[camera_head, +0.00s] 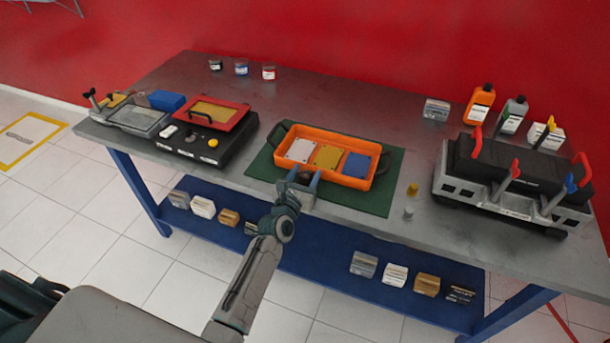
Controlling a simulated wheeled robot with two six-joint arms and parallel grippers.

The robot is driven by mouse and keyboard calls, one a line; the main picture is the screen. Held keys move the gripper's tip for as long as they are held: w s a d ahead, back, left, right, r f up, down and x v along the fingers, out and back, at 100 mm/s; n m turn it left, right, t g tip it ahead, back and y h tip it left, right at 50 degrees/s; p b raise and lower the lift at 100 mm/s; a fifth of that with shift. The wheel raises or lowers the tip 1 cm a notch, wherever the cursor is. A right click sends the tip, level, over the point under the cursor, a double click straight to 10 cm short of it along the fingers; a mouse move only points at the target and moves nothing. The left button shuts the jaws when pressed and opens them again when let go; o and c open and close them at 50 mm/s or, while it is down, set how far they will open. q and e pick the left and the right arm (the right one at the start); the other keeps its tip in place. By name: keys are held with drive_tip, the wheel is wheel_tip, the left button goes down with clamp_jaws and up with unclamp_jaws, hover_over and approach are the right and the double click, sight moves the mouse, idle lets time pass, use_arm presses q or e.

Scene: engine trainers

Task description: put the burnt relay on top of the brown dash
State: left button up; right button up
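I cannot tell which thing is the burnt relay or which is the brown dash; no label is readable at this size. My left gripper (304,180) is at the front edge of the green mat (369,199), just in front of the orange tray (342,182). Its two fingers stand apart, and I see nothing clearly held between them. The tray holds a white panel (303,150), a yellow panel (327,157) and a blue panel (356,165) side by side. My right gripper is out of view.
A black unit with a red-framed panel (215,113) stands left on the grey table (330,108). A black engine block (510,172) with red and blue levers stands right, bottles (480,104) behind it. Small boxes (395,275) line the blue lower shelf (325,291).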

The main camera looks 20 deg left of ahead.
use_arm(q)
drive_tip(key=shift+r, duration=0.15)
drive_tip(key=s, duration=1.2)
drive_tip(key=shift+a, duration=0.25)
